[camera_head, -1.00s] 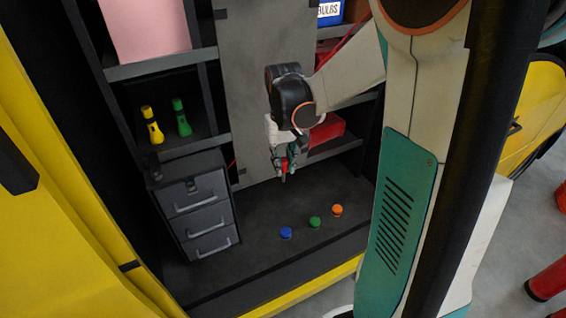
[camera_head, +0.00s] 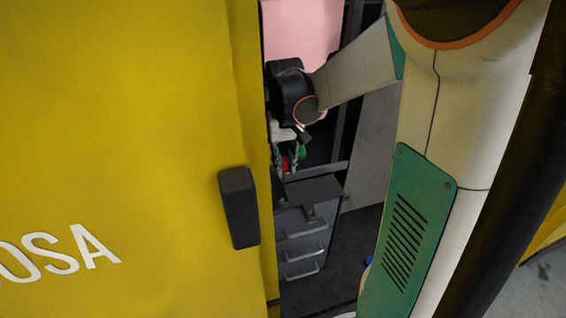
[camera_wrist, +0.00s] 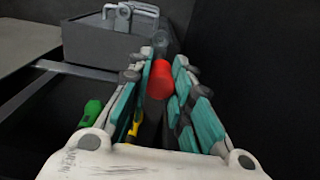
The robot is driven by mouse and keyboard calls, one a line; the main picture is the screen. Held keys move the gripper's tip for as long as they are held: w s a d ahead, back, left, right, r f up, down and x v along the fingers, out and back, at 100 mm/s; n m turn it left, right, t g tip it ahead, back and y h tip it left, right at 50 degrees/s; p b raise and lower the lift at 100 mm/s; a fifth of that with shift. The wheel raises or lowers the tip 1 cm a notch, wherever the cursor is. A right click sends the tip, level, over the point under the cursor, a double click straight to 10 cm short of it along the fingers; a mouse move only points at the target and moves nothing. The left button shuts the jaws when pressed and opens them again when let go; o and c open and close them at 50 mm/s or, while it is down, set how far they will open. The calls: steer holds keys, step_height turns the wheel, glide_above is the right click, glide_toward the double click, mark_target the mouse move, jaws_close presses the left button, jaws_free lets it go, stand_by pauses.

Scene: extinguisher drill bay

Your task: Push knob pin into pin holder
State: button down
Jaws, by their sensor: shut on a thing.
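My gripper (camera_wrist: 168,90) is shut on the knob pin, whose red knob (camera_wrist: 162,80) shows between the teal finger pads in the wrist view. The red knob also shows in the head view (camera_head: 286,163), in the gripper hanging above the left side of a dark drawer unit. The pin's shaft is not clearly visible. A small grey bracket (camera_head: 310,212) sits at the upper front of the drawer unit (camera_head: 302,229). I cannot tell whether it is the pin holder. The pin appears apart from the drawer unit.
A yellow door panel (camera_head: 130,120) with a black handle (camera_head: 239,208) fills the left of the head view, close to my gripper. A green flashlight (camera_wrist: 92,112) and a yellow flashlight (camera_wrist: 134,126) are below left in the wrist view. A blue cap (camera_head: 369,261) peeks out beside my arm.

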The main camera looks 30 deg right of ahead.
steer(key=shift+w+a, duration=0.15)
steer(key=shift+f+b, duration=0.4)
steer(key=shift+f, duration=0.15)
steer(key=shift+f+b, duration=1.45)
steer(key=shift+f, duration=0.85)
steer(key=shift+b, duration=0.45)
step_height(320, 180, down, 7)
steer(key=b, duration=0.6)
stand_by(2.1)
steer(key=c, duration=1.4)
jaws_free()
steer(key=shift+o, duration=0.2)
